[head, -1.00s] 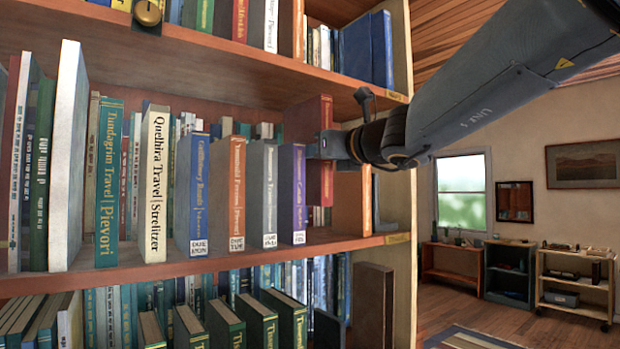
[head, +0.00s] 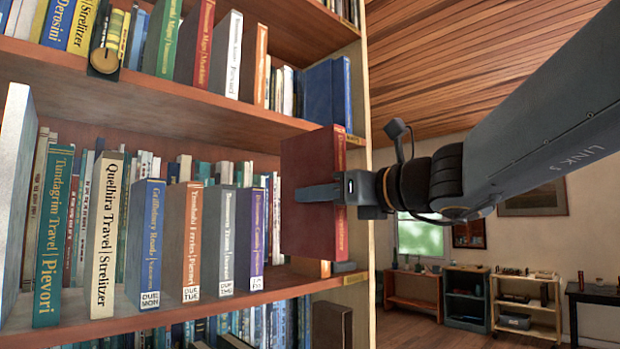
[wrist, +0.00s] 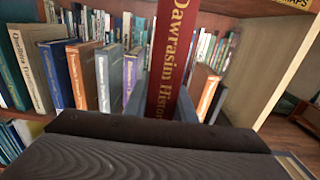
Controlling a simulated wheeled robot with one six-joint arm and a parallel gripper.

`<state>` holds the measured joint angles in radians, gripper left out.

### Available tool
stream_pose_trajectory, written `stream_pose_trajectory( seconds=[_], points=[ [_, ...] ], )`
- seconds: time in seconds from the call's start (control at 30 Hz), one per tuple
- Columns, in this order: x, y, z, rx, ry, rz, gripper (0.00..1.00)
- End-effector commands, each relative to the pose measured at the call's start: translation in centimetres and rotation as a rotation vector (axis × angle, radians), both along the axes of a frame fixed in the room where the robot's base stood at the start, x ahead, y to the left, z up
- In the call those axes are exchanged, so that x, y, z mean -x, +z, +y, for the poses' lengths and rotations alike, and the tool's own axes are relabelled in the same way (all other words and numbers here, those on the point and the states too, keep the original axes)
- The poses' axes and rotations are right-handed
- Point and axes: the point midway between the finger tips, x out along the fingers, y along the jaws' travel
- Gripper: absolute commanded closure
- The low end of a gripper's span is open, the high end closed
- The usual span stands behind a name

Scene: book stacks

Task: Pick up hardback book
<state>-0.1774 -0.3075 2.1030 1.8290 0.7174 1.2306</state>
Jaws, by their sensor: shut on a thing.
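The hardback book is dark red with yellow lettering on its spine (head: 308,200). In the wrist view the red spine (wrist: 174,45) reads "Dawrasim Histo…" and rises between the fingers of my gripper (wrist: 168,105). The book appears to stick out past the row of other books; whether its bottom touches the shelf is unclear.
A row of books, including a purple one (head: 257,235) and an orange one (head: 183,240), stands to the left on the middle shelf (head: 200,310). The upper shelf board (head: 220,110) runs above. Open room with low furniture (head: 465,295) lies to the right.

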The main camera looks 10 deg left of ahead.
Motion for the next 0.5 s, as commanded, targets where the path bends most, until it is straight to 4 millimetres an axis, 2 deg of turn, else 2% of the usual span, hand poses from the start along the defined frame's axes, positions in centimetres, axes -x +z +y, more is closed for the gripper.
stream_pose_trajectory(
  seconds=[0.03, 0.5],
  points=[
    [0.4, 0.7, -0.3, -0.002, -0.001, -0.001, 1.00],
    [2.4, 0.5, -2.8, -0.005, -0.002, -0.004, 1.00]
  ],
)
